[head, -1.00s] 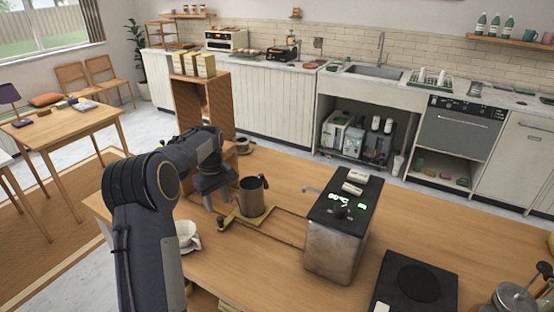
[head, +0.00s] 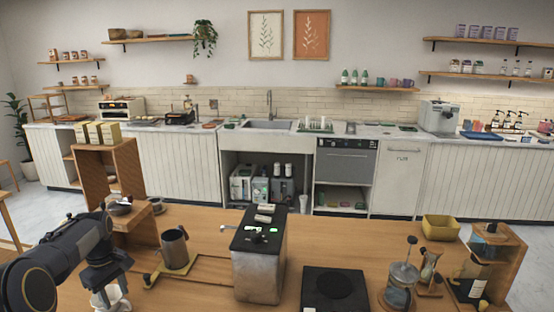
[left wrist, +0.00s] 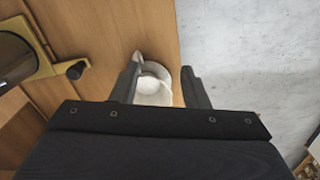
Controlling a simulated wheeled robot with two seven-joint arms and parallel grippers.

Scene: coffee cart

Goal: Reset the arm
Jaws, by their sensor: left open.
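My left gripper (head: 106,282) is open near the left front of the wooden table, with my arm coming in from the left. A white cup-like vessel (head: 112,301) is just below it, partly hidden by the gripper. In the left wrist view the open fingers (left wrist: 160,86) point down toward this white vessel (left wrist: 154,94), which appears between them. I cannot tell the height gap. Nothing is held. My right gripper is not in view.
A dark metal pitcher (head: 175,252) stands on a yellow frame right of my left gripper. A grey machine with a black top (head: 258,270), a black square plate (head: 334,292) and a glass press (head: 399,286) stand further right. A wooden shelf box (head: 112,172) stands behind.

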